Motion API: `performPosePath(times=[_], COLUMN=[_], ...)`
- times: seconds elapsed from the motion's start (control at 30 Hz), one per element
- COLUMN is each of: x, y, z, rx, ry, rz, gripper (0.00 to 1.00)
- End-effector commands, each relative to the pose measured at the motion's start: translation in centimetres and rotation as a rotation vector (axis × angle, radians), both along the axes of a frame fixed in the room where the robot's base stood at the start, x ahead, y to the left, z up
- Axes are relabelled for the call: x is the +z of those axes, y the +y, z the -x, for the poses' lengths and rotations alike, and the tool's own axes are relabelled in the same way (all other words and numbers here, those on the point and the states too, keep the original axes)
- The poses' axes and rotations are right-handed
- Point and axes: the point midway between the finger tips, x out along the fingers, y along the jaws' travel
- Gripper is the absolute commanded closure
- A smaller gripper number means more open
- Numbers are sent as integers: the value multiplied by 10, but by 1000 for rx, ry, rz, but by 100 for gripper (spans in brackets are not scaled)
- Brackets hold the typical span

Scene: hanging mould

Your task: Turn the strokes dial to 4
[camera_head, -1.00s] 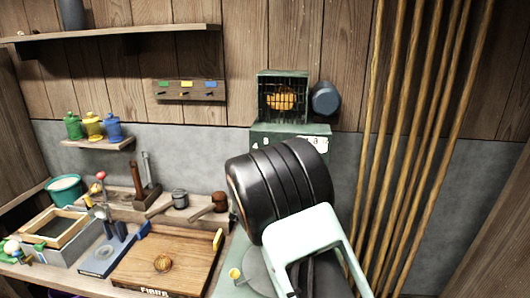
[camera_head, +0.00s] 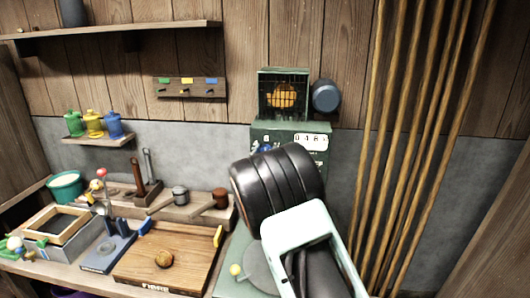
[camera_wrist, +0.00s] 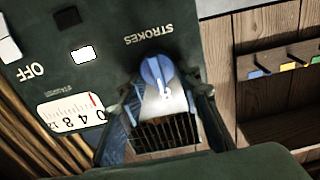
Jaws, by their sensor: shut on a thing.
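The blue strokes dial (camera_wrist: 152,70) sits on a dark green panel (camera_wrist: 110,50) beside the word STROKES, upside down in the wrist view. It has a light mark on its face. My gripper (camera_wrist: 160,92) is shut on it, with a finger at either side. A pale plate beside the dial bears a figure I cannot read surely. In the head view, my black wrist hides the gripper, and a small blue part of the dial (camera_head: 265,148) shows on the green machine (camera_head: 287,130).
A white gauge (camera_wrist: 75,112) has a red needle near its right end, and an OFF label (camera_wrist: 32,71) is close by. A wire cage (camera_head: 283,97) tops the machine. Long poles (camera_head: 420,140) lean at the right. The bench (camera_head: 70,268) holds a wooden board (camera_head: 190,258).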

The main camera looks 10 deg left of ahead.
Motion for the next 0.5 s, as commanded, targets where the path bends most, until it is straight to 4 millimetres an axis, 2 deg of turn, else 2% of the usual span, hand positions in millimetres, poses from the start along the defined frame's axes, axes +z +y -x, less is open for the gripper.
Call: performPosePath(times=[0.27,0.5], x=[0,-1], y=[0,1], z=[0,0], rx=[0,0], ry=[1,4], rz=[17,119], gripper=[93,93])
